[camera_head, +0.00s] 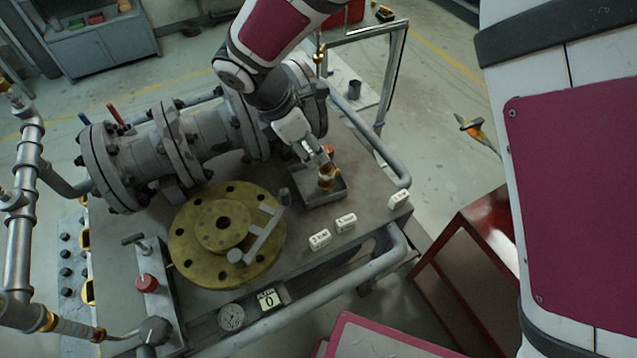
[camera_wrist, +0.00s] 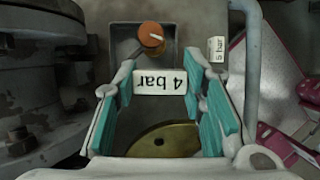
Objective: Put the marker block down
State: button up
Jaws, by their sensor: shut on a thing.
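The marker block (camera_wrist: 158,80), white and printed "4 bar", sits between the teal fingertip pads of my gripper (camera_wrist: 160,76) in the wrist view. The pads meet its two ends. It is in front of a grey tray (camera_wrist: 118,36) with an orange-capped brass fitting (camera_wrist: 150,33). In the head view my gripper (camera_head: 318,155) is over the workbench, close to that tray (camera_head: 333,195) and fitting (camera_head: 327,181). I cannot pick out the held block there, nor tell its height above the bench.
White blocks (camera_head: 320,238), (camera_head: 346,222) and (camera_head: 399,198) stand along the bench's front edge; one reads "5 bar" (camera_wrist: 217,50) in the wrist view. A yellow flange (camera_head: 193,258) with a bar handle lies left. A grey pipe valve (camera_head: 150,155) stands behind. A rail (camera_head: 350,275) runs along the front.

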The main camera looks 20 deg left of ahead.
send_over(317, 195)
jog(key=s+a, duration=0.1)
notch_tip(317, 195, down, 4)
jog(key=shift+f+b, duration=0.1)
jog(key=shift+b, duration=0.35)
notch_tip(317, 195, down, 6)
jog(key=shift+s+f, duration=0.1)
jog(key=shift+f, duration=0.1)
jog(key=f, duration=0.3)
jog(key=shift+s+d+f+p, duration=0.1)
jog(key=shift+s+f+p, duration=0.1)
jog(key=shift+f+p, duration=0.1)
jog(key=shift+w+f, duration=0.25)
jog(key=shift+c, duration=0.8)
jog(key=shift+r, duration=0.1)
jog(key=shift+c, duration=0.8)
jog(key=o, duration=1.1)
jog(key=shift+c, duration=0.2)
jog(key=shift+o, duration=1.3)
